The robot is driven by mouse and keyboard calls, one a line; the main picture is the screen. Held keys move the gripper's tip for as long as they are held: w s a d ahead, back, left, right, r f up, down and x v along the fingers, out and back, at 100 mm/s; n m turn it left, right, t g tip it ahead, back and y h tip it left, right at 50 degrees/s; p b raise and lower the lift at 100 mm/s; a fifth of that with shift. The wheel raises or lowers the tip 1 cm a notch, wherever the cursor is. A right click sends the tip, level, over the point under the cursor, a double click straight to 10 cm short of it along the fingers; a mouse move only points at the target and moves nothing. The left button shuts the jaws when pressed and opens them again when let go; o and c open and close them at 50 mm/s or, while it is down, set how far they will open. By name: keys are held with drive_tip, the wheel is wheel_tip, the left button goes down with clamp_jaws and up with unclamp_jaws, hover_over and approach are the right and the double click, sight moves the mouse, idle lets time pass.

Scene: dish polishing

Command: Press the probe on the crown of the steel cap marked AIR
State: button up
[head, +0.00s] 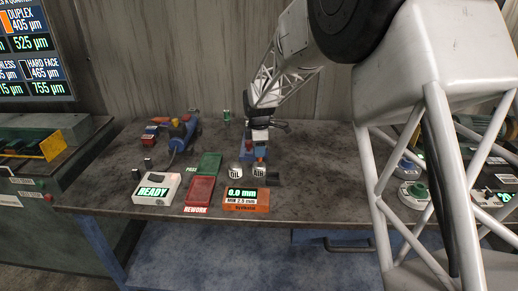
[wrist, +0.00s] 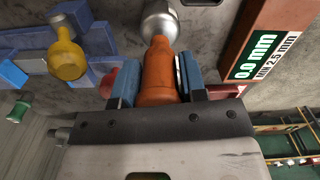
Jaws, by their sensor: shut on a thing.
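My gripper (head: 260,148) is shut on an orange probe (wrist: 158,75), held between its blue fingers. In the head view the probe points down just above the steel cap marked AIR (head: 259,171). The steel cap marked OIL (head: 235,170) stands to its left. In the wrist view a rounded steel piece (wrist: 160,20) lies at the probe's far end. Its label is not visible there, and I cannot tell whether the probe touches the AIR cap. The orange gauge box (head: 247,207) in front of the caps reads 0.0 mm, and it also shows in the wrist view (wrist: 236,55).
A red REWORK tray (head: 200,190) and a green tray (head: 208,164) lie left of the caps. A white READY box (head: 157,189) is further left. My arm covers the table's right side.

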drive_tip(key=shift+f, duration=0.75)
idle(1.3)
drive_tip(key=shift+r, duration=0.2)
idle(0.7)
drive_tip(key=shift+r, duration=2.8)
